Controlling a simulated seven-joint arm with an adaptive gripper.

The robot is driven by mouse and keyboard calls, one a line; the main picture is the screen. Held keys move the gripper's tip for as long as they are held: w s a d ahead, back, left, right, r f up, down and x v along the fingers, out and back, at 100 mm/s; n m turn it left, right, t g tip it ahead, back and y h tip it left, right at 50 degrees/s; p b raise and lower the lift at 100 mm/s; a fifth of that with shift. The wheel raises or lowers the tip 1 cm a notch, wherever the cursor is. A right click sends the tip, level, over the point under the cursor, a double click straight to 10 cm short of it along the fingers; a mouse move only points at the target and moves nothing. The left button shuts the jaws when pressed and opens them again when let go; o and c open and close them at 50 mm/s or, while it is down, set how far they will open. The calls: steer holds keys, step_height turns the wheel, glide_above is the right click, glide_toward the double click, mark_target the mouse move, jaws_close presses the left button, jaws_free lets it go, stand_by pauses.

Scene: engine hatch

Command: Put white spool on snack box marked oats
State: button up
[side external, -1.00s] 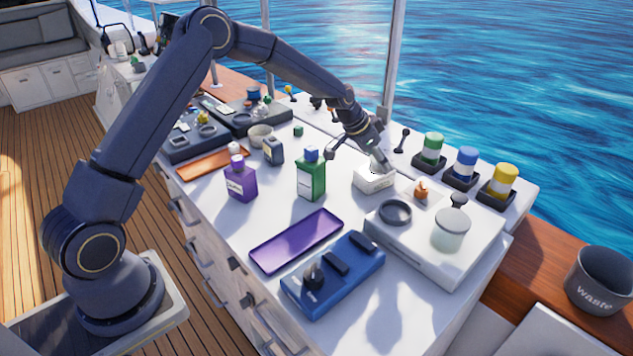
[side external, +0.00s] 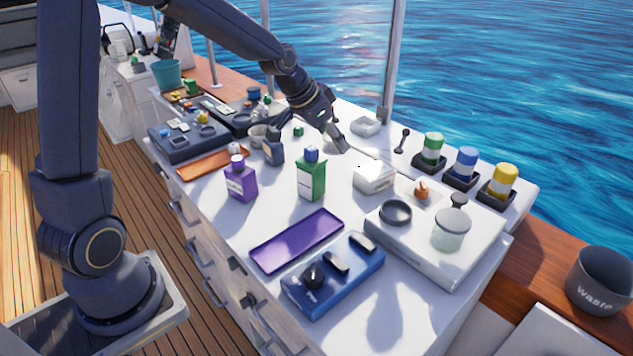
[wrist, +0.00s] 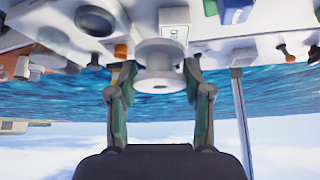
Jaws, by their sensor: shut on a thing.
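The white spool (wrist: 158,80) is between the two fingers of my gripper (wrist: 157,76) in the wrist view, its flanged end facing the camera. My gripper (side external: 336,134) is shut on it. In the side view the spool is mostly hidden by the fingers. The snack box (side external: 375,177) is a small white carton standing on the white counter, to the right of and nearer the camera than my gripper. In the wrist view the white box (wrist: 174,24) shows a label beyond the spool; its lettering is too small to read surely. The spool appears apart from the box.
A green bottle (side external: 311,178) and a purple bottle (side external: 240,181) stand left of the box. A white raised unit (side external: 440,240) with a ring and jar is at its right. A clear dish (side external: 366,126) and several coloured canisters line the far edge.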

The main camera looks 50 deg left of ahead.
steer(key=w+a+n+y, duration=0.2)
steer(key=a+n, duration=0.1)
glide_toward(380, 166)
steer(key=shift+w+a+f+m+h, duration=0.15)
steer(key=shift+w+f, duration=0.15)
steer(key=shift+w, duration=0.25)
steer(key=shift+w+a+f+m+h, duration=0.15)
steer(key=shift+w+f, duration=0.15)
steer(key=shift+w, duration=0.3)
steer(key=shift+w+d+f, duration=0.1)
steer(key=shift+w+f, duration=0.2)
steer(key=shift+f, duration=1.65)
